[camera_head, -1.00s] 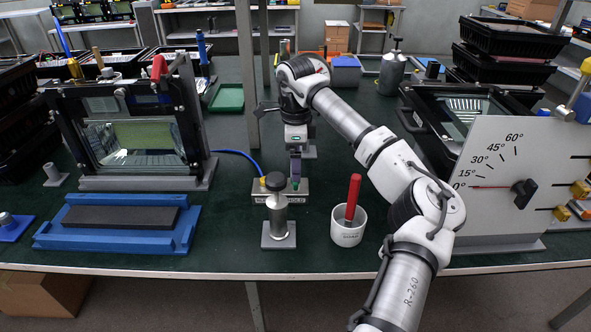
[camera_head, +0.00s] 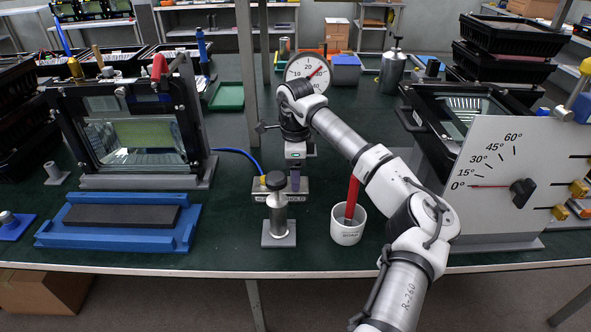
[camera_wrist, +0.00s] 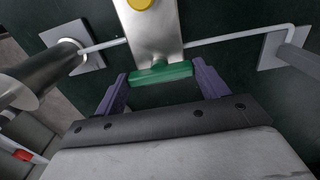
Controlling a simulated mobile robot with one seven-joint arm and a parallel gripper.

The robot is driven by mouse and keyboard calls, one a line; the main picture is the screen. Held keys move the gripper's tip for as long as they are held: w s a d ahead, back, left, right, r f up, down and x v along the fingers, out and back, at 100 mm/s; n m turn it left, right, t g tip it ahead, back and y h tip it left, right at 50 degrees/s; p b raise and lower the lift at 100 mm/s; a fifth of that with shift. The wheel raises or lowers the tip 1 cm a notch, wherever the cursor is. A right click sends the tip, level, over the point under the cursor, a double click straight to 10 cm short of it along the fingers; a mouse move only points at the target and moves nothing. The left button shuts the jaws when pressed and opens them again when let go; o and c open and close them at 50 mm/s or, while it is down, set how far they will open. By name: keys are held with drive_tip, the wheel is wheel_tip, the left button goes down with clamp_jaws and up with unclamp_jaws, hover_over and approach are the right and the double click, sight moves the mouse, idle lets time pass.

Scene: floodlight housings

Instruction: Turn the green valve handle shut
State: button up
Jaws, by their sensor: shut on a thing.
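The green valve handle (camera_wrist: 162,73) shows in the wrist view as a short bar, lying crosswise at the end of a metal body (camera_wrist: 150,35) with a yellow round part (camera_wrist: 141,4). My gripper (camera_wrist: 160,70) has its two purple fingers at the handle's two ends and is shut on it. In the head view, my gripper (camera_head: 296,181) points down at the small valve stand (camera_head: 300,197) behind a silver post with a dark knob (camera_head: 278,212). The handle is hidden there by the fingers and the post.
A round gauge (camera_head: 308,72) stands behind my arm. A white cup (camera_head: 348,228) with a red-handled tool is to the right. An angle-scale board (camera_head: 490,160) stands further right, a framed housing (camera_head: 140,140) left. A blue hose (camera_head: 238,155) runs to the stand.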

drive_tip(key=shift+m, duration=0.3)
drive_tip(key=m, duration=0.3)
drive_tip(key=shift+b, duration=0.3)
drive_tip(key=m, duration=0.6)
drive_tip(key=shift+b, duration=0.35)
drive_tip(key=m, duration=0.4)
drive_tip(key=shift+b, duration=0.3)
drive_tip(key=shift+m, duration=2.1)
drive_tip(key=o, duration=1)
drive_tip(key=shift+r+b, duration=0.1)
drive_tip(key=shift+b, duration=0.2)
